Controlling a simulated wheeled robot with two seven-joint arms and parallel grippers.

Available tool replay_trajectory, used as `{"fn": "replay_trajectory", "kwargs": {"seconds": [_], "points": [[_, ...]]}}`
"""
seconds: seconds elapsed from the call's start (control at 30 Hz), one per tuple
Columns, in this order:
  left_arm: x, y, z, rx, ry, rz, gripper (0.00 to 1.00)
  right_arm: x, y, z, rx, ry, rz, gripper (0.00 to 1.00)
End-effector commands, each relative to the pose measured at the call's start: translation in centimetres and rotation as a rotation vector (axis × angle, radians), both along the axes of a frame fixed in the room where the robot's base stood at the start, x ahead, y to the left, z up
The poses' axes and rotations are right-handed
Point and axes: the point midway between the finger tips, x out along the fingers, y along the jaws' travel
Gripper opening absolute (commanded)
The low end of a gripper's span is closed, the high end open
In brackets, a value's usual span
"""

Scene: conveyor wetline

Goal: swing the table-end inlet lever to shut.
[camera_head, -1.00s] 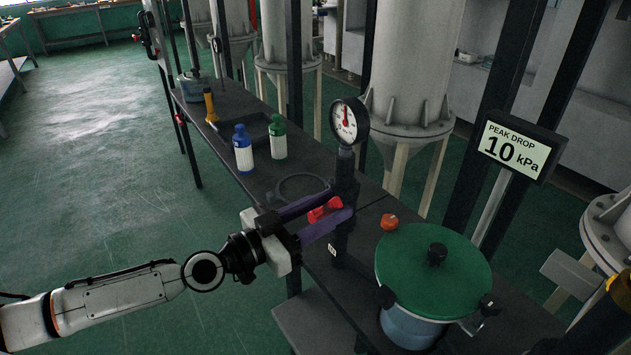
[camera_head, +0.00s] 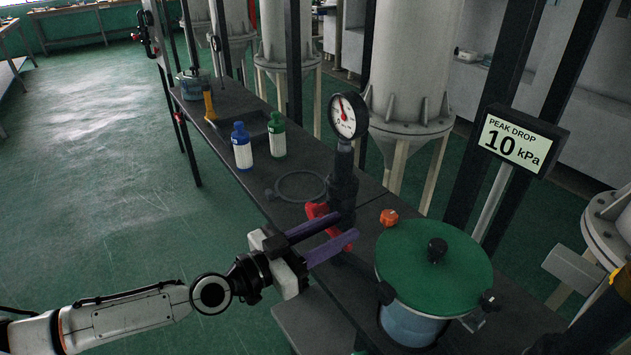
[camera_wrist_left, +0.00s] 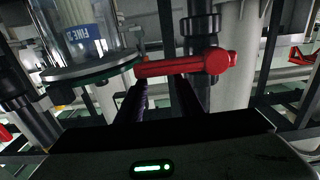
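The red lever (camera_head: 317,210) sits low on the dark post under the pressure gauge, at the near end of the black table. My left gripper (camera_head: 341,227) has its two purple fingers apart at the lever; one finger crosses in front of it and hides its middle. In the left wrist view the lever (camera_wrist_left: 180,66) lies crosswise just beyond the open fingertips (camera_wrist_left: 162,92). I cannot tell whether a finger touches it. My right gripper is not in view.
The gauge (camera_head: 348,116) stands above the lever, and a display (camera_head: 516,142) reads 10 kPa. A green-lidded pot (camera_head: 433,262) and an orange knob (camera_head: 389,217) are to the right. Blue (camera_head: 241,146) and green (camera_head: 277,135) bottles stand farther back. Open floor lies left.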

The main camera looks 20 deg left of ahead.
Motion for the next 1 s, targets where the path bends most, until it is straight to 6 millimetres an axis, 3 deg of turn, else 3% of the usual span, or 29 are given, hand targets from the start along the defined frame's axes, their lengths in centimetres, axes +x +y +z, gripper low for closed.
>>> {"fn": "replay_trajectory", "kwargs": {"seconds": [0.03, 0.63, 1.0], "points": [[-0.3, 0.4, -1.1, 0.008, 0.02, 0.002, 0.37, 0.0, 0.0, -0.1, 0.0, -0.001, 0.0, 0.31], [-5.2, 3.4, -0.7, 0.01, 0.011, 0.003, 0.37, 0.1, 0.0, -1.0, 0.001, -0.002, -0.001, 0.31], [-5.9, 3.8, -0.3, 0.004, 0.003, 0.002, 0.37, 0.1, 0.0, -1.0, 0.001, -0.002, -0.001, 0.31]]}}
